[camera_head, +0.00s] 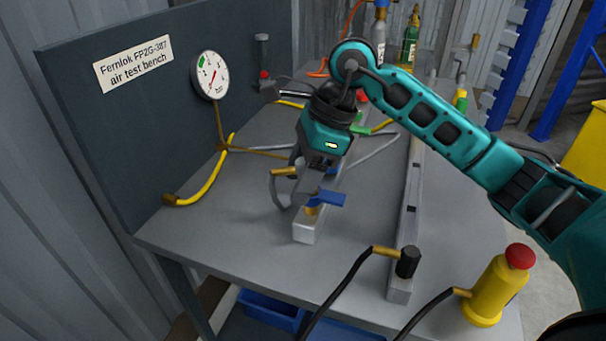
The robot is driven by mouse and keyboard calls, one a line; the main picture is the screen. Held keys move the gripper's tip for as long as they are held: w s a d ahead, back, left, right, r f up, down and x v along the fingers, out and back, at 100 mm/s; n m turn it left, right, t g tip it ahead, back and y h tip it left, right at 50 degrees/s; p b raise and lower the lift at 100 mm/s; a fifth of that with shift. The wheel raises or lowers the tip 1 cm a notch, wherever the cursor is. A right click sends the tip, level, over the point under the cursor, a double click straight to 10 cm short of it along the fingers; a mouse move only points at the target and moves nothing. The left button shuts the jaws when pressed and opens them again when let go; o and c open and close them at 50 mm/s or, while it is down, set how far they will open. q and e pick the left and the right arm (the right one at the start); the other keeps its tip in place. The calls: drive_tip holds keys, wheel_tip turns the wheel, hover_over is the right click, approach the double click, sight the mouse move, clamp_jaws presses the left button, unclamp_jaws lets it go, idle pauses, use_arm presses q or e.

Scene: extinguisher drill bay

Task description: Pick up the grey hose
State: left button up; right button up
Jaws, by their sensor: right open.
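The grey hose (374,151) lies on the grey bench, curving behind my right gripper; another grey stretch (262,148) shows to the left of the gripper. My right gripper (285,198) is open and reaches down over the middle of the bench, beside a small block with a blue lever valve (328,198). A brass end fitting (284,171) shows by its fingers; I cannot tell whether it belongs to the grey hose or whether it is between the fingers. The gripper and wrist hide part of the hose. My left gripper is not in view.
A dark panel with a gauge (211,75) stands along the left. A yellow hose (212,182) lies below it. A long metal rail (412,190) runs along the bench's right. A yellow cylinder with a red top (497,288) stands at the front right. Bottles (409,45) stand at the back.

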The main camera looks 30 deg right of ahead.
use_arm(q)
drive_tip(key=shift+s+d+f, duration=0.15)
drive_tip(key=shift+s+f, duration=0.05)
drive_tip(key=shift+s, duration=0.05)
use_arm(e)
clamp_jaws()
drive_tip(key=shift+r, duration=0.1)
idle(0.3)
use_arm(q)
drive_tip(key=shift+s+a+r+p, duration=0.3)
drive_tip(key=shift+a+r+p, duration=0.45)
drive_tip(key=shift+p, duration=1)
use_arm(e)
wheel_tip(320, 180, up, 20)
